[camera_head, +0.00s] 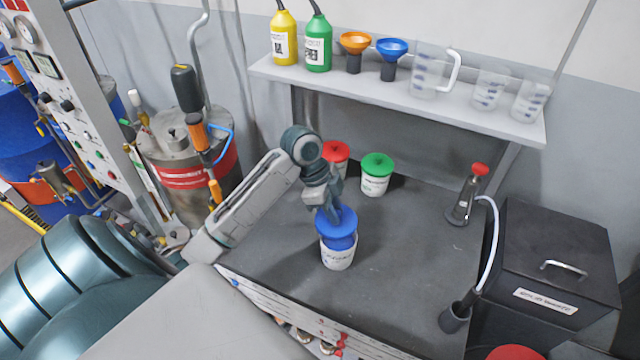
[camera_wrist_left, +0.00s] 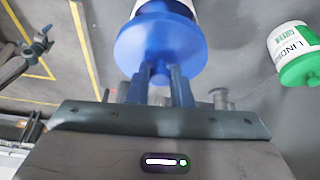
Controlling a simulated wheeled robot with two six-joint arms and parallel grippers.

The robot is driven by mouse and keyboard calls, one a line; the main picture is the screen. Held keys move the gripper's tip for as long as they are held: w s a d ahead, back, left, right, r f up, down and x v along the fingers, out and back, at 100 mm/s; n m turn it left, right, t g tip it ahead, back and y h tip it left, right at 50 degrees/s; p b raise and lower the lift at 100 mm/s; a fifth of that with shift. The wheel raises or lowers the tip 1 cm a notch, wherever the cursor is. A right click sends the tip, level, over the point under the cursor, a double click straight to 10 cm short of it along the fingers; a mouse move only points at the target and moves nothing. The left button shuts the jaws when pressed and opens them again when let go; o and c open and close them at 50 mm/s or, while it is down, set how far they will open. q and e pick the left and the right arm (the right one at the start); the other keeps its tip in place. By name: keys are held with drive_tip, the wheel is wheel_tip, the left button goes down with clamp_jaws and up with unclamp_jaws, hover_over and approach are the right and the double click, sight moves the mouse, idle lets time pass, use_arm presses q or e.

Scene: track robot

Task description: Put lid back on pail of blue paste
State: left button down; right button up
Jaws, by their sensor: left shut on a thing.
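A white pail of blue paste (camera_head: 339,258) stands on the dark bench top near its front left part. The blue lid (camera_head: 336,217) is over the pail, with a blue band showing between the lid and the white wall. Whether the lid touches the pail I cannot tell. My left gripper (camera_head: 333,207) comes from above and is shut on the blue lid's knob. In the left wrist view the gripper's fingers (camera_wrist_left: 161,90) grip the knob of the blue lid (camera_wrist_left: 160,45), and the pail is mostly hidden behind the lid. My right gripper does not show.
A red-lidded pail (camera_head: 336,152) and a green-lidded pail (camera_head: 376,174) stand behind. A hand pump (camera_head: 464,200) and a black box (camera_head: 550,262) are at the right. A shelf (camera_head: 400,98) with bottles, funnels and beakers hangs above. The bench right of the pail is clear.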

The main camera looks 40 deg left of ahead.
use_arm(q)
drive_tip(key=shift+w+d+r, duration=0.25)
drive_tip(key=shift+w+d, duration=0.05)
drive_tip(key=shift+d, duration=0.05)
drive_tip(key=shift+w+d+m, duration=0.1)
drive_tip(key=shift+m, duration=0.2)
drive_tip(key=shift+f+b, duration=0.4)
drive_tip(key=shift+b, duration=0.05)
drive_tip(key=shift+f+b, duration=0.3)
wheel_tip(320, 180, down, 3)
drive_tip(key=b, duration=0.3)
drive_tip(key=shift+f+b, duration=0.45)
drive_tip(key=shift+f, duration=0.5)
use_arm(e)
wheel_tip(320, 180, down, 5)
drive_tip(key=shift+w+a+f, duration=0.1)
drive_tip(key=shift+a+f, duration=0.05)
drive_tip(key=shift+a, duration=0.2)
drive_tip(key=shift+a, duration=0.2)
